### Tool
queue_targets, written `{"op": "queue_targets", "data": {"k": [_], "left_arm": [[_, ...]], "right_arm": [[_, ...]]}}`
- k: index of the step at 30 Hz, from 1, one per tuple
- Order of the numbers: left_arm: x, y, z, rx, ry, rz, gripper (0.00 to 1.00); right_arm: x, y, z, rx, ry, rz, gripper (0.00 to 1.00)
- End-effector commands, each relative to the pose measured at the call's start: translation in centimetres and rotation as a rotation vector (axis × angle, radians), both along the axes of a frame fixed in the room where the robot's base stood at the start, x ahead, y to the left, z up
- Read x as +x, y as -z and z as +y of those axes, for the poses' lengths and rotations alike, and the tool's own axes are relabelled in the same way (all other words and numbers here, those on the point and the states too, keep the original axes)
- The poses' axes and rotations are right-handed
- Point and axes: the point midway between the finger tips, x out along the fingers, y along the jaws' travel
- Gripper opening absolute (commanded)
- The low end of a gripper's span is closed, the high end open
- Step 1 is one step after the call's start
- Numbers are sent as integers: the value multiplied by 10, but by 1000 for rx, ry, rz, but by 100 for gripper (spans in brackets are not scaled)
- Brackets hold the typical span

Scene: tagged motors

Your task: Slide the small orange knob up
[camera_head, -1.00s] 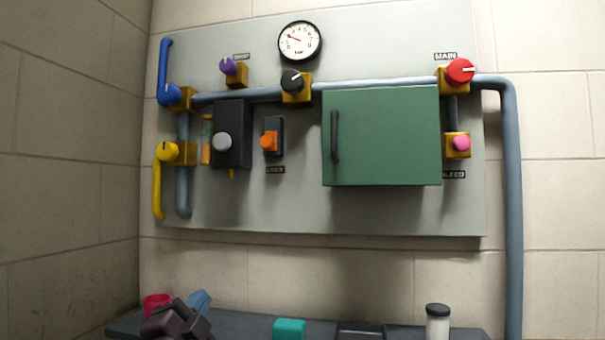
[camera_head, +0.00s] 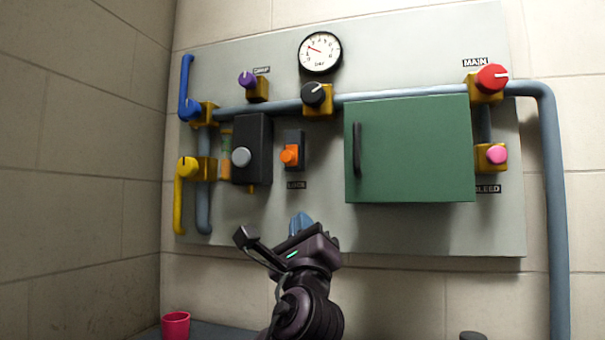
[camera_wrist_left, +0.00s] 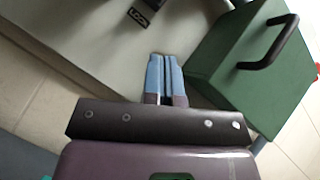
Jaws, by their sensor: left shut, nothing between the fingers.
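The small orange knob (camera_head: 289,155) sits on a dark upright slide plate (camera_head: 294,138) on the grey wall panel, above a label that seems to read LOCK (camera_head: 296,185). My left gripper (camera_head: 301,221) is in front of the panel, below the knob and its label and apart from them in the picture. Its blue fingers (camera_wrist_left: 166,80) are together and empty in the left wrist view. That view also shows the LOCK label (camera_wrist_left: 138,17) at the top, with the knob out of sight. My right gripper is not in view.
A green cabinet (camera_head: 415,150) with a black handle juts out to the right. A dark box with a grey knob (camera_head: 241,157) is close on the left. Pipes, valves and a gauge (camera_head: 320,52) surround them. A red cup (camera_head: 176,325) stands low on the left.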

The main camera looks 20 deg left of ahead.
Motion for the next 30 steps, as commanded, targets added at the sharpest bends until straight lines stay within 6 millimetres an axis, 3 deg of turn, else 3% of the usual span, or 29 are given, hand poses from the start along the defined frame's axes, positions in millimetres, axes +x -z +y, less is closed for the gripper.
{"op": "queue_targets", "data": {"k": [19, 30], "left_arm": [[4, -3, 2, 55, -53, 23, 0], [44, -39, 15, 54, -54, 21, 0]], "right_arm": [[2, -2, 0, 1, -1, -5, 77], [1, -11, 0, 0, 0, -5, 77]]}}
